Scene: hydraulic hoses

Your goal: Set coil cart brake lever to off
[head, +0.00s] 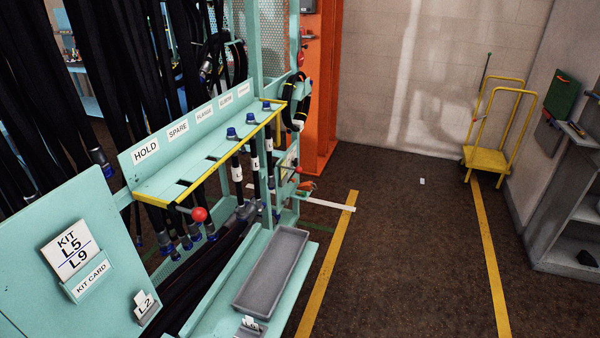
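A yellow cart (482,159) with a flat deck and tall tube handles stands at the back right by the wall. A thin dark rod (485,72) rises beside its handle; I cannot tell whether it is a brake lever or which way it is set. A red ball knob (199,214) sits at the front end of the teal hose rack (150,186); what it is joined to is unclear. No lever marked as a brake or off can be read. Neither of my grippers is in view.
Black hoses hang at the left. A grey tray (272,272) lies on the teal shelf. An orange post (323,90) stands behind. Grey shelving (565,225) is at right. The floor between yellow lines is mostly clear.

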